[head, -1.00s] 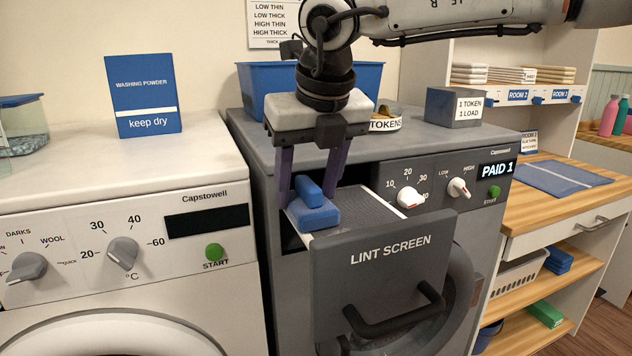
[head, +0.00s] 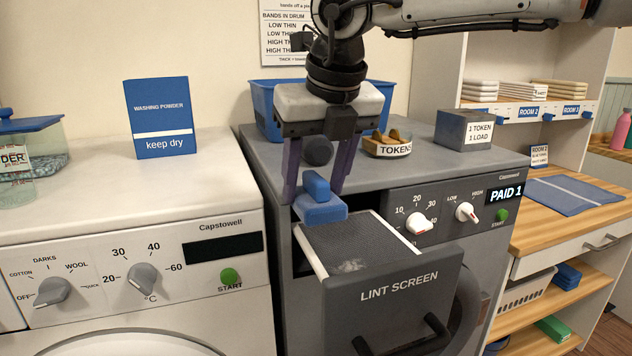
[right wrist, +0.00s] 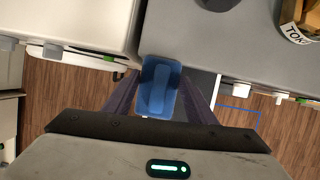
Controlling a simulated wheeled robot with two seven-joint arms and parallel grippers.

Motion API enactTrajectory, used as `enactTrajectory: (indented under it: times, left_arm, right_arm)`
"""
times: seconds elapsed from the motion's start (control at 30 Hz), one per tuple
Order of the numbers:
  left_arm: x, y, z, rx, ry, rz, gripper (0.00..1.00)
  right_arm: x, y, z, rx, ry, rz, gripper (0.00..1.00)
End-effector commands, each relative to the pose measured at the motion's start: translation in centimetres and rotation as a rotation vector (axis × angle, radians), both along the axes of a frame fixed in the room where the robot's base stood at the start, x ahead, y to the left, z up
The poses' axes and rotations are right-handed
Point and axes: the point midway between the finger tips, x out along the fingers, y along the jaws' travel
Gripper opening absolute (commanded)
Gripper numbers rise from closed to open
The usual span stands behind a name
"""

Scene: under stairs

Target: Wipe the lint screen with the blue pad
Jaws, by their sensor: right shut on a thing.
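The lint screen (head: 365,240) is a dark mesh with pale side rails, in a grey drawer pulled out of the dark dryer. A small pale grey patch of lint (head: 350,266) lies near its front end. My right gripper (head: 317,196) is shut on the blue pad (head: 322,211), by the raised grip on top. The pad is at the screen's back left end, close to the slot; I cannot tell whether it touches the mesh. In the right wrist view the pad (right wrist: 160,88) sits between the two purple fingers. My left gripper is not in view.
A token bowl (head: 388,149), a grey token box (head: 464,129) and a blue bin (head: 262,100) stand on the dryer top. A white washer (head: 100,235) stands to the left with a washing powder box (head: 160,118). A wooden counter (head: 545,215) is at right.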

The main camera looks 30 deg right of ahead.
Motion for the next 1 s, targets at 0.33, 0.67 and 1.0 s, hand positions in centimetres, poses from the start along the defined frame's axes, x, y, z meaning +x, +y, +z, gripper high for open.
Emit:
enactTrajectory:
  times: [0.33,0.67,1.0]
  left_arm:
    - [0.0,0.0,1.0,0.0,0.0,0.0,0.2]
    - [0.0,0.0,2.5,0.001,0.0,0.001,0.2]
    - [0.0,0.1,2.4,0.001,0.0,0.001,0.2]
  right_arm:
    - [1.0,-0.3,2.1,-0.004,-0.044,0.001,0.15]
    - [0.8,-0.3,3.7,-0.002,-0.034,-0.001,0.15]
    - [0.7,-0.3,3.4,-0.002,-0.027,-0.002,0.15]
